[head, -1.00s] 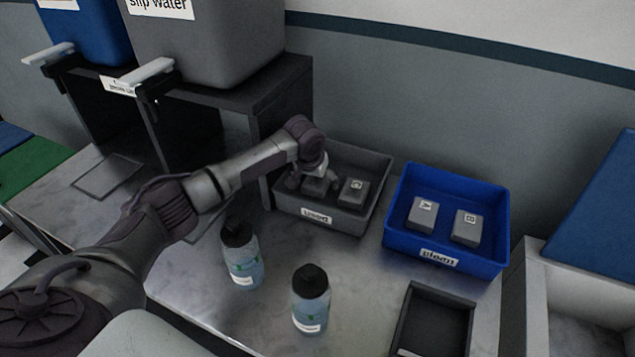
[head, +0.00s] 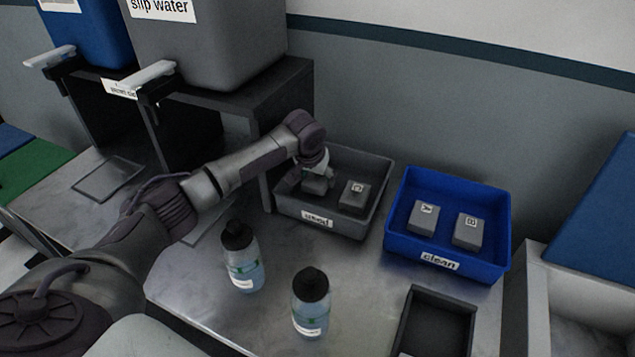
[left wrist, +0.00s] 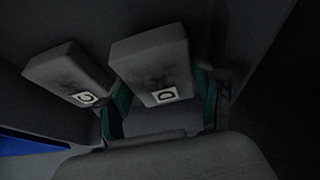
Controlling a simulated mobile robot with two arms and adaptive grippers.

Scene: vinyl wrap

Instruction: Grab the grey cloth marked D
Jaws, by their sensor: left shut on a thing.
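The grey cloth marked D (left wrist: 152,66) is a grey block with dark smudges and a white D label in the left wrist view. It also shows in the head view (head: 314,186), partly hidden by my gripper. My left gripper (left wrist: 160,100) is shut on it, one green-lined finger on each side; in the head view the gripper (head: 313,178) is in the left part of the grey bin marked "used" (head: 335,223). Another grey cloth marked C (left wrist: 70,72) lies beside it, to the right in the head view (head: 354,196). My right gripper is not in view.
The blue bin marked "clean" (head: 440,263) holds cloths A (head: 424,216) and B (head: 468,231). Two bottles (head: 243,262) (head: 311,305) stand in front of the bins. A dark shelf (head: 290,85) with a grey container (head: 205,45) is at left. A dark tray (head: 436,325) lies at lower right.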

